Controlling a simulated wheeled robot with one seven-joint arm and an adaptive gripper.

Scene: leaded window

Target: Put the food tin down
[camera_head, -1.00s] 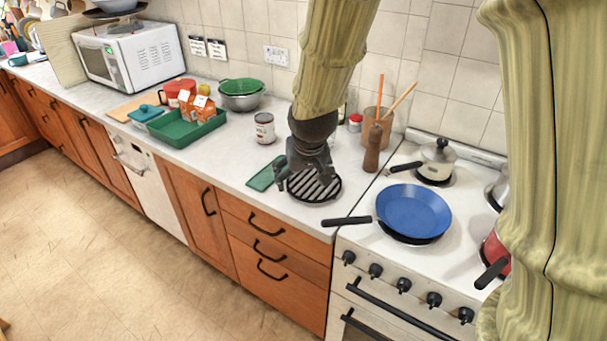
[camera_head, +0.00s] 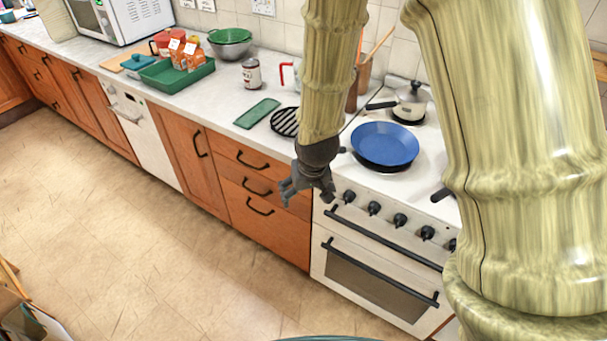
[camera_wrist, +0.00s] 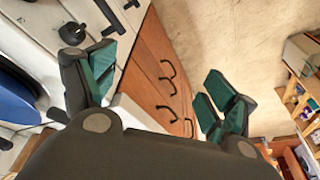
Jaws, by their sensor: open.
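The food tin (camera_head: 251,73), a pale-labelled can, stands upright on the worktop (camera_head: 215,100) behind the green board, apart from my gripper. My gripper (camera_head: 306,200) hangs in front of the drawers, beside the cooker's front corner and below worktop level. In the wrist view my gripper (camera_wrist: 157,95) has its two green-padded fingers spread wide, with nothing between them. The tin does not show in the wrist view.
A green board (camera_head: 257,113) and a black ribbed trivet (camera_head: 285,122) lie near the worktop's front edge. A green tray (camera_head: 176,77) with cartons is to the left. A blue pan (camera_head: 385,144) sits on the cooker (camera_head: 375,275). The floor (camera_head: 150,240) in front is clear.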

